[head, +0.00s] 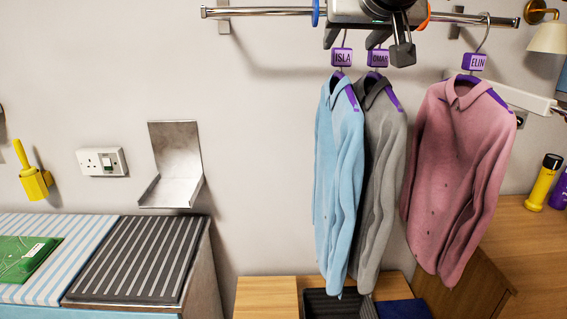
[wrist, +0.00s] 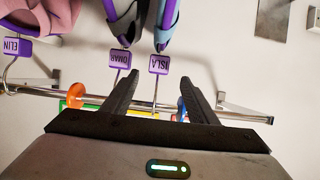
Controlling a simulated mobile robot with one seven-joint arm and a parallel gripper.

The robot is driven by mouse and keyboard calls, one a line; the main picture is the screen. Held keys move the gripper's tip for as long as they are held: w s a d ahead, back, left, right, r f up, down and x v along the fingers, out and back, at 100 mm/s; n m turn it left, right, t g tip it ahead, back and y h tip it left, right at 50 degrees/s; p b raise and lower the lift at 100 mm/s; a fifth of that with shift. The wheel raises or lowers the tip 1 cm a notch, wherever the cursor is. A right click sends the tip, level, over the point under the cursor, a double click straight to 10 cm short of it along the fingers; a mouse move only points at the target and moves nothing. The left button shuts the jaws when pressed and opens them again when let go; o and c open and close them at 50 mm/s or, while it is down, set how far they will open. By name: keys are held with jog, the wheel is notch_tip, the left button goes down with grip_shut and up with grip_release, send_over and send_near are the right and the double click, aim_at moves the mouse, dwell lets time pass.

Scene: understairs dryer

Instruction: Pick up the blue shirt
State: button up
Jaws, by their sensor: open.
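The blue shirt (head: 338,180) hangs from a purple hanger with an ISLA tag (head: 342,57) on a metal rail (head: 265,12). In the wrist view, which is turned upside down, part of the blue shirt (wrist: 172,8) shows at the top, beyond its tag (wrist: 158,64). My gripper (wrist: 162,82) is open at the rail. The ISLA hanger's hook stands between its two fingers, with space on both sides. In the head view my gripper (head: 354,42) is above the tag and covers part of the rail.
A grey shirt (head: 383,160) with an OMAR tag hangs close against the blue one. A pink shirt (head: 455,180) with an ELIN tag hangs further right. Orange and blue rings sit on the rail. A metal wall bracket (head: 174,165) and striped surfaces are at left; wooden furniture is below.

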aim_at(343, 53)
jog(key=x, duration=0.9)
jog(key=shift+w+d+f, duration=0.1)
jog(key=shift+f, duration=0.2)
jog(key=shift+r, duration=0.1)
grip_shut()
